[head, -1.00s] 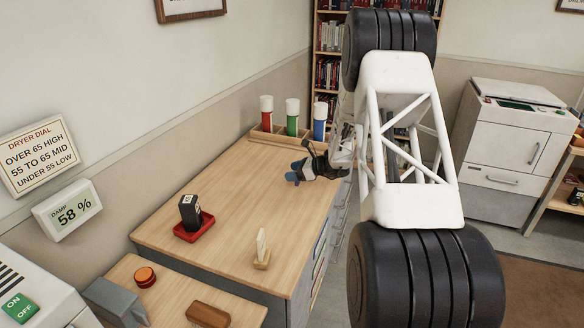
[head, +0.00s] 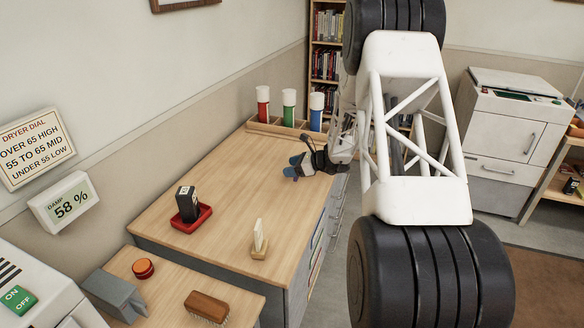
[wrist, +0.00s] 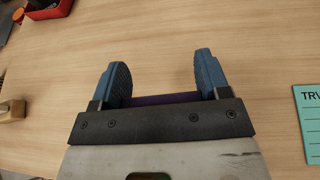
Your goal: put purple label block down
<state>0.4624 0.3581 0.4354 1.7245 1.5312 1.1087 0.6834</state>
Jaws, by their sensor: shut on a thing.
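My gripper (head: 297,168) is over the far right part of the wooden desk top (head: 230,180), in front of the tube rack. In the wrist view its two blue fingers (wrist: 161,80) stand apart with the purple label block (wrist: 163,98) between them. Only a thin purple strip of the block shows above the dark gripper bar; the rest is hidden. In the head view the block cannot be made out. I cannot tell whether it touches the desk.
A rack (head: 273,128) with red, green and blue tubes stands behind. A black stamp (head: 187,203) sits in a red tray (head: 204,219). A pale card (head: 258,234) stands in a wooden holder. A teal card (wrist: 309,110) lies right in the wrist view. The desk's middle is clear.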

